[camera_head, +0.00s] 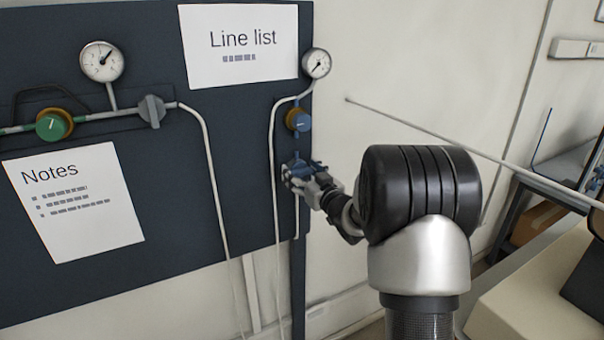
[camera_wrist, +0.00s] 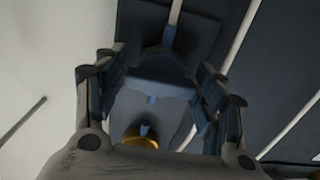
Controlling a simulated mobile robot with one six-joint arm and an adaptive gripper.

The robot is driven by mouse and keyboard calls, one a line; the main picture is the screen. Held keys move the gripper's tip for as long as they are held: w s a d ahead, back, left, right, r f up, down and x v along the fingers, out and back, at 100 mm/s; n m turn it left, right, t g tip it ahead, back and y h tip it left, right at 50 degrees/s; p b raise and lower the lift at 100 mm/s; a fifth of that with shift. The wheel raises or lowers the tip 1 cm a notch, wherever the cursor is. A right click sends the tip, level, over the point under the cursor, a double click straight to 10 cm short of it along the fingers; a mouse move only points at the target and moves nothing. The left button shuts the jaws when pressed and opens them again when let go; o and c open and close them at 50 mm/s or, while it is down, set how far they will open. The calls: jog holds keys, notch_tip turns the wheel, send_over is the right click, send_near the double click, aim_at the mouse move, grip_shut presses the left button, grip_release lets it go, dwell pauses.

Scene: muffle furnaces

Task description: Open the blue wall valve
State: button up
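A blue valve knob (camera_head: 298,119) with a brass-coloured collar sits on the thin pipe below the right gauge. Lower on the same pipe, a blue fitting (camera_head: 300,168) is partly hidden by my gripper (camera_head: 296,180), which is right at it. In the wrist view my gripper (camera_wrist: 160,80) has its two fingers wide apart. Blue-grey parts (camera_wrist: 155,95) and a brass-coloured piece (camera_wrist: 141,135) show between the fingers. I cannot tell whether the fingers touch anything.
The dark panel (camera_head: 150,210) carries a green knob (camera_head: 54,124), a grey valve handle (camera_head: 151,110), two gauges (camera_head: 102,61) (camera_head: 317,63), a Line list sheet (camera_head: 240,70) and a Notes sheet (camera_head: 75,205). A thin rod (camera_head: 430,132) crosses the right side. Bare wall lies right of the panel.

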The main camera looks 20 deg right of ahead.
jog(key=c, duration=0.7)
jog(key=shift+o, duration=0.2)
jog(key=shift+m, duration=0.3)
jog(key=m+p, duration=0.2)
jog(key=m, duration=0.1)
jog(key=shift+r+m, duration=0.1)
jog(key=shift+m, duration=0.2)
jog(key=m+p, duration=0.2)
jog(key=m, duration=0.1)
jog(key=shift+m, duration=0.4)
jog(key=m+p, duration=0.3)
jog(key=m, duration=0.2)
jog(key=shift+m+p, duration=0.95)
jog(key=shift+m, duration=1.45)
